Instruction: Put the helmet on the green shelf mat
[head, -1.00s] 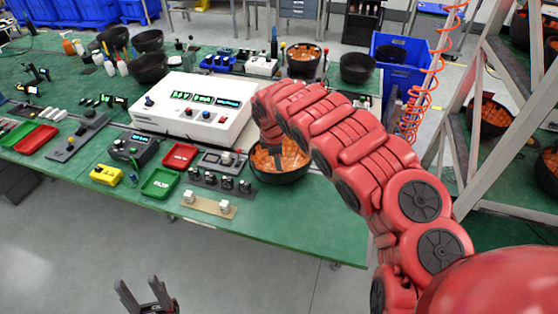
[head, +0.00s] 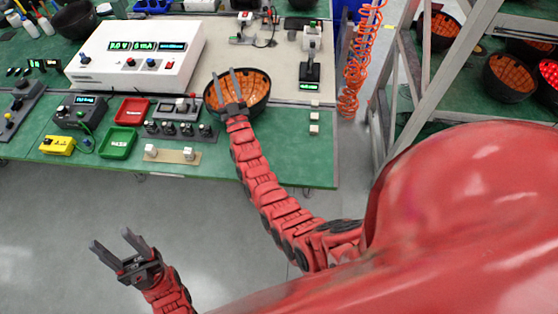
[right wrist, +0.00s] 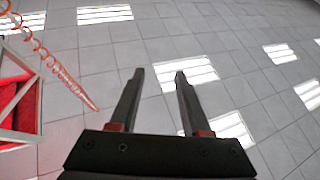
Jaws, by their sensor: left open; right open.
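The helmet (head: 258,91), a black bowl with an orange padded inside, lies open side up on the green table near its front right. My right gripper (head: 223,76) is open and overlaps the helmet's left part in the head view. In the right wrist view its fingers (right wrist: 155,88) are apart with nothing between them, against ceiling panels and lights. The gap between it and the helmet cannot be told. My left gripper (head: 112,247) is open and empty over the floor in front of the table. Green shelf surface (head: 455,88) shows in the rack at right; which part is the mat is unclear.
Several similar helmets (head: 508,76) stand on the rack (head: 462,55), one lit red. An orange coiled hose (head: 356,72) hangs between table and rack. A white instrument (head: 135,55), red tray (head: 132,111) and green tray (head: 117,143) lie left of the helmet.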

